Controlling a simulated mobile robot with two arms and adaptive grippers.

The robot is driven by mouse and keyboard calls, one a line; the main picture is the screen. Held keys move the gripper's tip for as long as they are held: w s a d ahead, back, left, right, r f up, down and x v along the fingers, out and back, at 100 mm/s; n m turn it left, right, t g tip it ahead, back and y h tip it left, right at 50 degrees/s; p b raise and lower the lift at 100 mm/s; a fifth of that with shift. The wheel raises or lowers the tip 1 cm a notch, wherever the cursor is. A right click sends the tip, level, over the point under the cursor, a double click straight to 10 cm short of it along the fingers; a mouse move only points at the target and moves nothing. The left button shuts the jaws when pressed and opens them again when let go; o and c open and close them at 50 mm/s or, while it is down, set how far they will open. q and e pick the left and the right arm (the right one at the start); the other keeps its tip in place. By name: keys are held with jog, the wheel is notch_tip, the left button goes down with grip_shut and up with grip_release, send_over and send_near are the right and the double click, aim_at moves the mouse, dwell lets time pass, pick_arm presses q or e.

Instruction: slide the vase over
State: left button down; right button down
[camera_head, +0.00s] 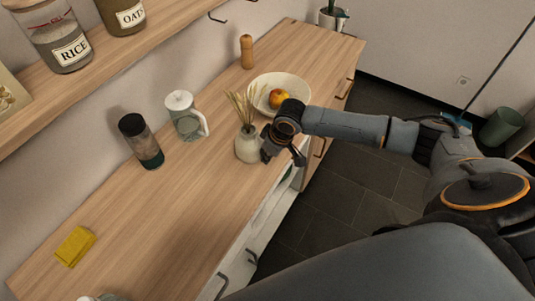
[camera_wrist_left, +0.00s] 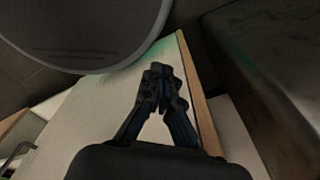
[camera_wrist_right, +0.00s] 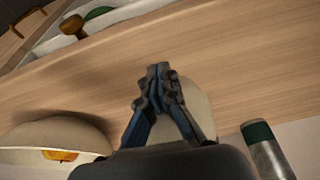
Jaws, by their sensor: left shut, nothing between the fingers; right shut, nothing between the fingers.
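The vase (camera_head: 247,147) is small, pale and rounded, with dry stalks in its neck. It stands upright on the wooden counter near its front edge. My right gripper (camera_head: 270,152) is at the vase's right side, shut and empty. Whether it touches the vase cannot be told. In the right wrist view the shut fingers (camera_wrist_right: 158,80) overlap a cream rounded body, apparently the vase (camera_wrist_right: 198,108). My left gripper is out of the head view. In the left wrist view its fingers (camera_wrist_left: 162,78) are shut and empty.
A bowl with fruit (camera_head: 292,84) stands behind and right of the vase. A white-lidded jug (camera_head: 184,115) and a dark-topped canister (camera_head: 141,142) stand to its left. A yellow sponge (camera_head: 74,246) lies farther left. The counter (camera_head: 190,215) left of the vase's front is clear.

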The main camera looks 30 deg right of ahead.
dwell(0.3)
jog(key=shift+w+a+r+p, duration=0.1)
jog(key=shift+w+a+p, duration=0.35)
jog(key=shift+w, duration=0.4)
jog(key=shift+w+a, duration=0.1)
jog(key=shift+w, duration=0.1)
jog(key=shift+s, duration=0.15)
